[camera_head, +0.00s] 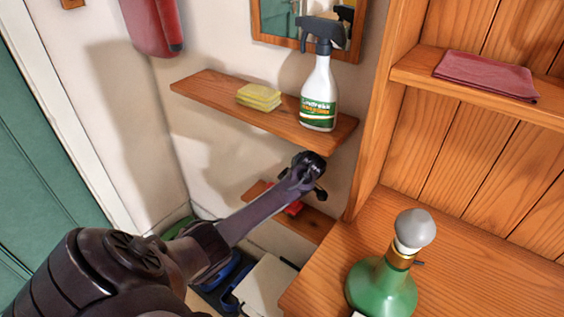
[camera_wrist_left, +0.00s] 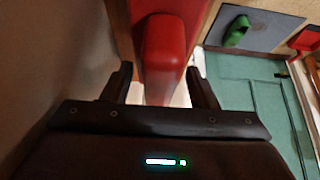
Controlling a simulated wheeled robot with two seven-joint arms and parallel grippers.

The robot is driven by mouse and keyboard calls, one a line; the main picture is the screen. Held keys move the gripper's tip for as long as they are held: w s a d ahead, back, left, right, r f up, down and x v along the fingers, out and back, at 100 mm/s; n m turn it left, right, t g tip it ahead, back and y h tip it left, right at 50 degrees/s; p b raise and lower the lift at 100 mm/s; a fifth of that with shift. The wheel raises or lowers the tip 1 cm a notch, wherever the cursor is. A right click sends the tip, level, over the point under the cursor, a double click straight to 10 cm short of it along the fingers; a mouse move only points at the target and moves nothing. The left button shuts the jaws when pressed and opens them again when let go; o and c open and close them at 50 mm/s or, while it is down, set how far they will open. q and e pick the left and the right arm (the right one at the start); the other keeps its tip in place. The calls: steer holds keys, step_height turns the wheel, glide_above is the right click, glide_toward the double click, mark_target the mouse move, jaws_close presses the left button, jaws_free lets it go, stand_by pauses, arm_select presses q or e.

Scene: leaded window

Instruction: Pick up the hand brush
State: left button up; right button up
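A red object, apparently the hand brush (camera_head: 293,208), lies on the lower wooden shelf in the head view, mostly hidden behind my left gripper (camera_head: 308,180). In the left wrist view its red rounded end (camera_wrist_left: 165,50) shows between the two fingers of my left gripper (camera_wrist_left: 160,85). The fingers are apart, one on each side of the red part, with narrow gaps visible. The bristles cannot be made out. My right gripper is in neither view.
The upper shelf (camera_head: 205,87), directly above, holds a yellow sponge stack (camera_head: 259,97) and a spray bottle (camera_head: 319,95). A green bottle (camera_head: 382,288) stands on the wooden counter (camera_head: 480,250) at right. A red item (camera_head: 150,25) hangs on the wall.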

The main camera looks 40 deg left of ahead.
arm_select(q)
steer(key=c, duration=1.1)
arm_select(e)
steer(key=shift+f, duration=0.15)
arm_select(q)
steer(key=shift+r, duration=0.3)
steer(key=r, duration=0.3)
steer(key=s+r, duration=0.1)
steer(key=r, duration=0.2)
steer(key=shift+s+r, duration=0.15)
steer(key=shift+r, duration=0.25)
steer(key=shift+s+d, duration=0.35)
steer(key=shift+s, duration=2.75)
steer(key=shift+s+d, duration=0.4)
steer(key=shift+s, duration=2.7)
steer(key=shift+s+d, duration=0.35)
steer(key=shift+s, duration=2.75)
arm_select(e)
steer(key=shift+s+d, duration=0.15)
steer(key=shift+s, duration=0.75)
